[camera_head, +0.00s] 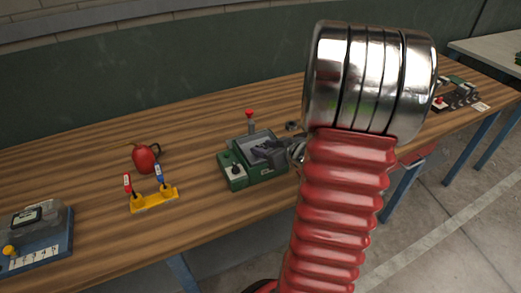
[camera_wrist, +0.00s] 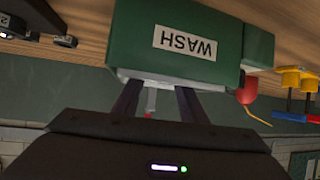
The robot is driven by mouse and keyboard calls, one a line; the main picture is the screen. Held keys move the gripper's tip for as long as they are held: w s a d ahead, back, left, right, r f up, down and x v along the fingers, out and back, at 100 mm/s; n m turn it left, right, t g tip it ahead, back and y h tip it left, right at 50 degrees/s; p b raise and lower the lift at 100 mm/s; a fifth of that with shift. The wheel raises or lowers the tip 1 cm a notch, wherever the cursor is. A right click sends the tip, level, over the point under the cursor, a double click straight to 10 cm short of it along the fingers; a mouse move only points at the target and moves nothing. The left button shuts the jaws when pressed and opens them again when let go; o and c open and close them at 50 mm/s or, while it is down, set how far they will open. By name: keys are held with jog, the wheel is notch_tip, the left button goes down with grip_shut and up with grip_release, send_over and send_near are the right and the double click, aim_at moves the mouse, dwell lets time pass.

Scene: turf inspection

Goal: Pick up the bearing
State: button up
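The bearing I can make out is a small dark ring (camera_head: 292,126) on the bench, just behind the green washer (camera_head: 240,172) in the head view. I cannot tell whether another bearing lies inside the washer's tub. My gripper (camera_head: 268,153) reaches in from the right over the washer's open top. In the wrist view, which is upside down, the washer's wall labelled WASH (camera_wrist: 190,50) fills the top middle. My gripper's two dark fingers (camera_wrist: 158,95) stand apart there, and their tips are hidden at the tub. Whether anything is between the tips is hidden.
A red-knobbed lever (camera_head: 250,118) rises behind the washer. A yellow stand (camera_head: 154,200) with red and blue pegs and a red oil can (camera_head: 146,158) stand to the left. A clear-covered device (camera_head: 36,235) sits far left. Bare bench (camera_head: 80,175) lies between.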

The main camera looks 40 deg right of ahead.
jog(key=c, duration=0.6)
jog(key=shift+r, duration=0.15)
jog(key=shift+r, duration=4.9)
